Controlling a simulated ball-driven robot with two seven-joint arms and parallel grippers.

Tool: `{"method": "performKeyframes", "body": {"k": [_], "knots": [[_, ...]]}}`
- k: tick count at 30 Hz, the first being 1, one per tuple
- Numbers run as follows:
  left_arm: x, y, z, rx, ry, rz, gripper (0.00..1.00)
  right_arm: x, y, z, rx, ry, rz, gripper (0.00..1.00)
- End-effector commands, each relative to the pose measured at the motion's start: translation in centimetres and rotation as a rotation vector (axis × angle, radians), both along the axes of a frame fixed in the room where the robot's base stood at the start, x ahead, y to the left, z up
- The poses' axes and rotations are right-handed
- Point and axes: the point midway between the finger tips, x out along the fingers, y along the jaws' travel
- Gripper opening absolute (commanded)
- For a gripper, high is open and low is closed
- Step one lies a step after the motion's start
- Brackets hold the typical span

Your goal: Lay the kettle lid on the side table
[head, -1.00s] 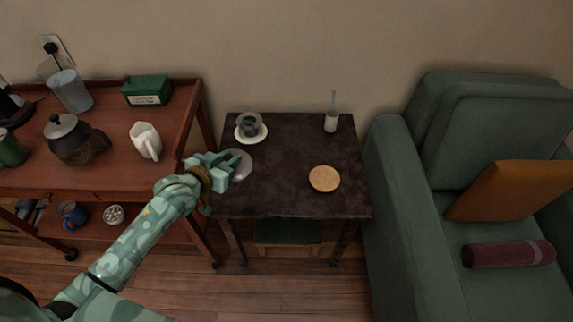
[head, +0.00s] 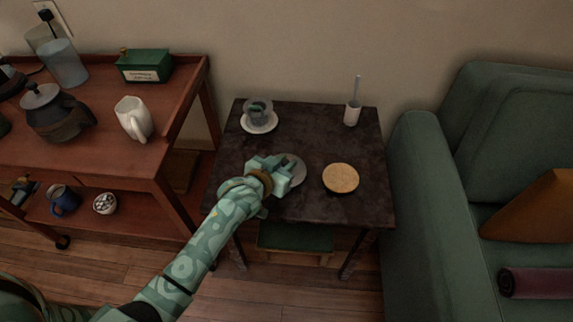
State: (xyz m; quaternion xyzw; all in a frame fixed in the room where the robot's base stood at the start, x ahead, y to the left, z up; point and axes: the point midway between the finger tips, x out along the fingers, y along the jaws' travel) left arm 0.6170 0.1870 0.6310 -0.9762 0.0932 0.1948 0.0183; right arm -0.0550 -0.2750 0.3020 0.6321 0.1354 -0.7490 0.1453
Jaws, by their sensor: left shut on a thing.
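My left gripper (head: 285,170) is shut on a round grey disc, the kettle lid (head: 299,170). The gripper hides much of the lid. The lid is over the front middle part of the dark side table (head: 240,185), left of a round cork-coloured mat (head: 341,178). I cannot tell whether the lid touches the table top or hovers just above it. My right gripper is not in view.
A cup (head: 258,110) on a saucer stands at the table's back left, and a white holder (head: 352,113) at its back right. A red-brown cart (head: 95,155) bears a dark pot (head: 58,115) and white jug (head: 134,119). A green armchair (head: 440,190) stands right.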

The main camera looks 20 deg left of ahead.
Motion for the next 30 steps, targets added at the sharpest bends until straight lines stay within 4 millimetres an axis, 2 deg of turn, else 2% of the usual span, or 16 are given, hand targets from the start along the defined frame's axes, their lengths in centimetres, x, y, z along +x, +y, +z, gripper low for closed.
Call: {"method": "performKeyframes", "body": {"k": [9, 10, 12, 23, 26, 30], "knots": [[0.0, 0.0, -0.2, 0.001, 0.002, 0.000, 0.00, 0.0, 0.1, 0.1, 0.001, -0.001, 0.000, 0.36], [-0.1, 0.1, -0.2, 0.001, 0.003, 0.000, 0.23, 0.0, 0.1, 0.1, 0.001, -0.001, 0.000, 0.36], [-0.1, 0.0, -0.2, 0.000, 0.002, 0.000, 0.42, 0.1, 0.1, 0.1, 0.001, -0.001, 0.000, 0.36], [-0.3, 0.1, 0.4, 0.002, 0.002, 0.001, 0.42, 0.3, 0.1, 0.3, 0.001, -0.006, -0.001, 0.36], [-1.6, 0.4, 1.3, 0.002, 0.000, 0.000, 0.42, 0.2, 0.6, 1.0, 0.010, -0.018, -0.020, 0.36], [-4.6, 1.0, 2.9, 0.002, -0.002, 0.000, 0.42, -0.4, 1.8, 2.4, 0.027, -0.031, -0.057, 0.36]]}}
